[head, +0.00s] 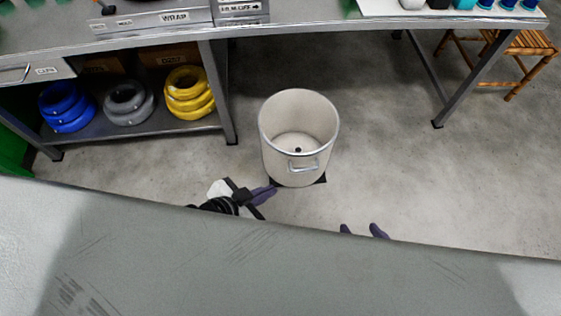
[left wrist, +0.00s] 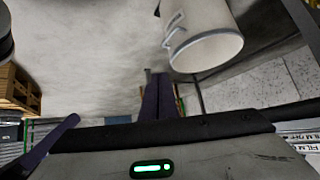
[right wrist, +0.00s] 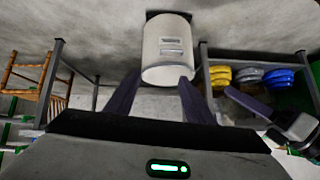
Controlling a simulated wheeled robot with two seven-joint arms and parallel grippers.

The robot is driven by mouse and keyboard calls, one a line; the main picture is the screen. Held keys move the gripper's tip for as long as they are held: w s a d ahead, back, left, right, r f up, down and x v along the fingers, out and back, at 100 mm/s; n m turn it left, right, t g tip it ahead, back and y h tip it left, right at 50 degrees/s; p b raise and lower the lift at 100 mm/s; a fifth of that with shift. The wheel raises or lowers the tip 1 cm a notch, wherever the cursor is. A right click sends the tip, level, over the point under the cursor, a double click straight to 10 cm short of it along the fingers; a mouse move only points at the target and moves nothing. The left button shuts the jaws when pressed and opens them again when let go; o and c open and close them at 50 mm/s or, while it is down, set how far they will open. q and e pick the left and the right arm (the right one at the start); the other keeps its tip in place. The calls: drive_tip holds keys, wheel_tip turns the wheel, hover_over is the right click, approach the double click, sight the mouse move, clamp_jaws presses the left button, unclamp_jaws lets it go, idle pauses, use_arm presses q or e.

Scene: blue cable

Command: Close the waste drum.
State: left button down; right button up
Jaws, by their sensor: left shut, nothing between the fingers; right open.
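The waste drum (head: 270,150) is a cream cylinder standing upright on the floor, its top open. I see inside to a small dark spot on its bottom. A metal handle (head: 303,167) is on its near side. The drum also shows in the left wrist view (left wrist: 203,20) and the right wrist view (right wrist: 167,55). No lid is visible. My left gripper (head: 271,191) is shut and empty, close to the drum's near left side in the picture. My right gripper (head: 361,229) is open and empty, nearer me and to the right of the drum.
A workbench (head: 300,33) runs behind the drum. Its lower shelf (head: 150,132) holds blue, grey and yellow coils (head: 188,92) at the left. A wooden stool (head: 530,42) stands at the back right. The floor (head: 390,160) right of the drum is clear. A grey surface fills the foreground.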

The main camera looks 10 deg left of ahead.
use_arm(q)
drive_tip(key=w+f+m+g+b, duration=0.1)
drive_tip(key=w+f+m+b, duration=0.3)
drive_tip(key=w+f+m, duration=0.15)
drive_tip(key=m+g+b, duration=0.1)
drive_tip(key=m+b, duration=0.3)
drive_tip(key=b, duration=0.7)
approach(282, 154)
drive_tip(key=shift+y, duration=0.3)
drive_tip(key=x, duration=0.4)
drive_tip(key=shift+d+f, duration=0.1)
drive_tip(key=shift+d, duration=0.35)
use_arm(e)
drive_tip(key=w+a+f+n+g+y, duration=0.1)
drive_tip(key=a+f, duration=0.3)
drive_tip(key=f, duration=0.5)
drive_tip(key=shift+w+a+f+g, duration=0.15)
drive_tip(key=shift+w+f+g, duration=0.25)
drive_tip(key=shift+w, duration=0.15)
use_arm(q)
drive_tip(key=shift+w, duration=0.15)
use_arm(e)
drive_tip(key=shift+w, duration=0.1)
